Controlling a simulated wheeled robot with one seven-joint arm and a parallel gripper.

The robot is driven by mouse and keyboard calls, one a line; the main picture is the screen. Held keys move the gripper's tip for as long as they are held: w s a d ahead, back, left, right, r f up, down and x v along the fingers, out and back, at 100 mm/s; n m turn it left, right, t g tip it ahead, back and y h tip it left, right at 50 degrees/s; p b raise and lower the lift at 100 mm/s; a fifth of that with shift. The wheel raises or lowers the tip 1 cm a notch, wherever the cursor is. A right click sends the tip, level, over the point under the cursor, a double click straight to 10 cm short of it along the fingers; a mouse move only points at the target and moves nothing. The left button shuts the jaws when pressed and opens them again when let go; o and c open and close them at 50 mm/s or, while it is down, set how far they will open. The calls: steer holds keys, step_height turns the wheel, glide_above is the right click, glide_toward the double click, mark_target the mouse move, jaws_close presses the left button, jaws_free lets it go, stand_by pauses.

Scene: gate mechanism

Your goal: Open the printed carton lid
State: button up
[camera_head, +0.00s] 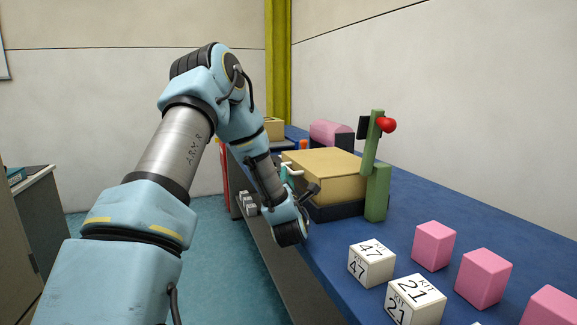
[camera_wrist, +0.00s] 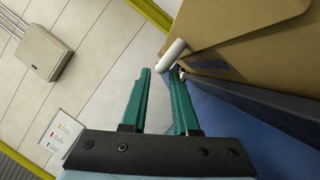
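The tan carton lid (camera_head: 322,165) closes the top of a box with a dark base on the blue bench. In the wrist view, the tan carton (camera_wrist: 245,45) fills the upper right, and a white cylindrical handle (camera_wrist: 172,53) sticks out from its side. In the head view my gripper (camera_head: 286,172) is at the carton's left side, partly hidden by my wrist. No print shows on the lid.
A green post (camera_head: 377,165) with a red ball (camera_head: 387,125) stands at the carton's right front corner. White numbered cubes (camera_head: 372,263) and pink blocks (camera_head: 433,245) sit on the front of the blue bench (camera_head: 455,205). A pink-topped box (camera_head: 332,133) stands behind the carton.

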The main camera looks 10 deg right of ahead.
steer(key=shift+p+x, duration=0.6)
steer(key=shift+x, duration=2.15)
steer(key=shift+a, duration=0.1)
steer(key=shift+c, duration=0.3)
jaws_close()
